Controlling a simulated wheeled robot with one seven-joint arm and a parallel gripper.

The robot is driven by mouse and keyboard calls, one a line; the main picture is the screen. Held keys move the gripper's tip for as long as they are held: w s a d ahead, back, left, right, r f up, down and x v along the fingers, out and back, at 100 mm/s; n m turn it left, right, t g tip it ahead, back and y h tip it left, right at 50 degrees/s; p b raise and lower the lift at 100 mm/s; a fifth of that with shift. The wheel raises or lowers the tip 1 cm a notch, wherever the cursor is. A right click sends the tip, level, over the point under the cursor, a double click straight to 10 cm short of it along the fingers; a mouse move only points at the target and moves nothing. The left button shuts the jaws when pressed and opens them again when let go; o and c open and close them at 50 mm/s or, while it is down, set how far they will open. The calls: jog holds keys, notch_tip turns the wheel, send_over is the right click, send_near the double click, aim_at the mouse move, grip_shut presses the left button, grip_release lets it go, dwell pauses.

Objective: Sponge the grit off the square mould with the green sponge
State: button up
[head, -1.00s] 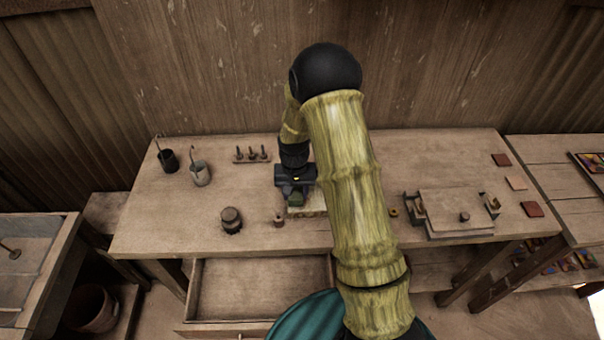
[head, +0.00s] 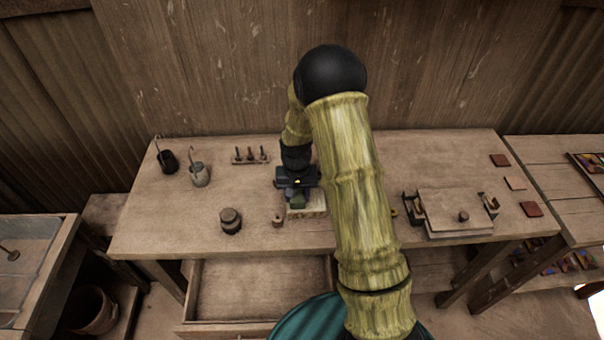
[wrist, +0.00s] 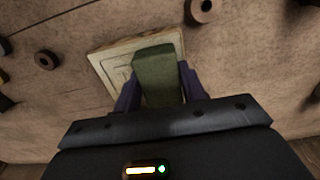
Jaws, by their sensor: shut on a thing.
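The green sponge (wrist: 158,74) is held between the two fingers of my gripper (wrist: 158,90), which is shut on it. The square mould (wrist: 108,62) is a pale slab with a line pattern. In the wrist view the sponge covers its right part; I cannot tell whether it touches the face. In the head view my gripper (head: 297,192) is over the mould (head: 308,212), with the sponge (head: 297,201) low at its front. My arm hides the mould's right side. Grit cannot be made out on the visible face.
A dark round pot (head: 231,220) and a small ring-like piece (head: 278,221) stand left of the mould. Two hooked cups (head: 200,174) and a peg rack (head: 251,156) are farther back. A press-like slab (head: 453,212) stands right. An open drawer (head: 260,290) lies below the front edge.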

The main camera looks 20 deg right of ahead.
jog(key=shift+w+a, duration=0.25)
jog(key=shift+a, duration=0.8)
jog(key=shift+d, duration=0.25)
jog(key=d, duration=0.1)
jog(key=s+d, duration=0.1)
jog(key=d, duration=0.1)
jog(key=shift+d+p, duration=0.25)
jog(key=shift+p, duration=0.05)
notch_tip(320, 180, up, 4)
jog(key=shift+a+f+p, duration=0.1)
jog(key=shift+f+p, duration=0.1)
jog(key=shift+p, duration=0.8)
jog(key=shift+w+r+p, duration=0.15)
jog(key=shift+r+p, duration=1.5)
jog(key=shift+r, duration=0.65)
jog(key=shift+f, duration=0.2)
